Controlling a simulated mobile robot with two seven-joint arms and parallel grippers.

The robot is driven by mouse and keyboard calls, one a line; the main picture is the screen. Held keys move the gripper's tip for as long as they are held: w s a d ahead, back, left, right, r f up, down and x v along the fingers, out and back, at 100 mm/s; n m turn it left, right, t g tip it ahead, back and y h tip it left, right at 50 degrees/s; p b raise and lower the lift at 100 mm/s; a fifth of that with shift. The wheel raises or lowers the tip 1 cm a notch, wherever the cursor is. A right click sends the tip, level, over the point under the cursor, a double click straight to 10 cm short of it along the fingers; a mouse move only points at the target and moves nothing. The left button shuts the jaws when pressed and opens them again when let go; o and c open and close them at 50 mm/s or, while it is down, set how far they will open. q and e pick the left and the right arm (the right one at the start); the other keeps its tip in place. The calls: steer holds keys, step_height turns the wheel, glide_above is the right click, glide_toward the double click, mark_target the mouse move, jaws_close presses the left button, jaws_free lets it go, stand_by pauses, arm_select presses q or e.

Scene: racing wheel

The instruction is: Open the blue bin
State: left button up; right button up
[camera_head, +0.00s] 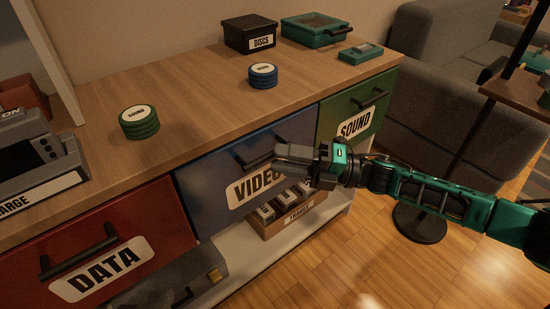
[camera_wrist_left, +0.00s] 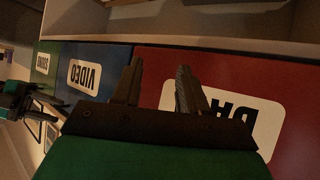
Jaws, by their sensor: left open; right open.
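The blue bin (camera_head: 205,180) labelled VIDEO sits under the wooden counter between the red and green bins. Its front looks closed. Its dark handle (camera_head: 245,161) is partly hidden by my right gripper (camera_head: 277,158), which is in front of the handle's right end. I cannot tell whether they touch. The right gripper's jaws are open, though their gap is hard to see. The blue bin also shows in the left wrist view (camera_wrist_left: 115,62), upside down. My left gripper (camera_wrist_left: 158,72) is open and empty there, before the red bin (camera_wrist_left: 235,70). It is outside the head view.
The red DATA bin (camera_head: 150,215) is at left and the green SOUND bin (camera_head: 330,117) at right, both with handles. Below is a shelf with a box of cartridges (camera_head: 290,222). Round stacks, boxes and a device stand on the counter (camera_head: 195,110). A round stand base (camera_head: 420,224) is on the floor.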

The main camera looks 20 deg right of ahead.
steer(key=shift+x, duration=1.25)
steer(key=shift+c, duration=0.5)
steer(key=shift+d, duration=0.1)
jaws_close()
